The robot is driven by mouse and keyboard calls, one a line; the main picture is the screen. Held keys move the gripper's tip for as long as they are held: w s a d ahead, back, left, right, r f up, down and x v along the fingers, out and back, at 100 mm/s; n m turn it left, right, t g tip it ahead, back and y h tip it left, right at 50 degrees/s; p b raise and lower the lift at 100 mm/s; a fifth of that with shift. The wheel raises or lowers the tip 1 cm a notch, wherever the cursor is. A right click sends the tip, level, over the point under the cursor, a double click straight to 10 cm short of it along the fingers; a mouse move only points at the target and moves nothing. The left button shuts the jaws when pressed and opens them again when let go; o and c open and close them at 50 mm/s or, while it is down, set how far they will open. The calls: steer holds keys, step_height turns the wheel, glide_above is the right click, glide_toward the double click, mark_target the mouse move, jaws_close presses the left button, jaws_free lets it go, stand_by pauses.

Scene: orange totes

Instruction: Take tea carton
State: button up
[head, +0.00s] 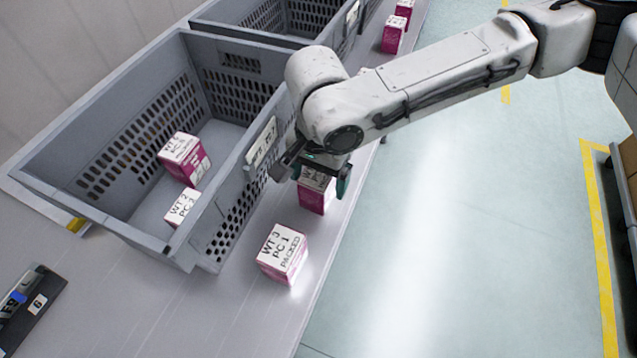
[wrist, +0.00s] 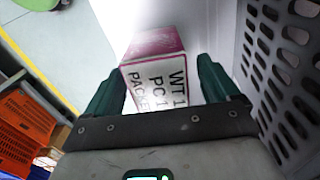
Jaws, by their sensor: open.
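A pink and white tea carton (head: 314,196) stands on the grey bench beside the near grey tote, partly hidden under my gripper (head: 317,176). In the wrist view the same carton (wrist: 157,72) shows a white top marked "WT 1 PC 1" and a pink side. My gripper (wrist: 162,84) is open, with one dark green finger on each side of the carton. Whether the fingers touch it, I cannot tell. A second carton (head: 283,254), marked "WT 3 PC 1 PACKED", stands on the bench nearer the camera.
The near grey tote (head: 110,235) holds two similar cartons (head: 186,158). A second grey tote (head: 255,35) stands behind it, with more cartons (head: 393,34) on the bench beyond. Orange totes (wrist: 22,128) show in the wrist view. Open floor (head: 450,220) lies right of the bench.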

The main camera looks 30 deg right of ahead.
steer(key=shift+f, duration=1.35)
steer(key=shift+c, duration=0.3)
steer(key=c, duration=1.1)
steer(key=shift+r, duration=0.1)
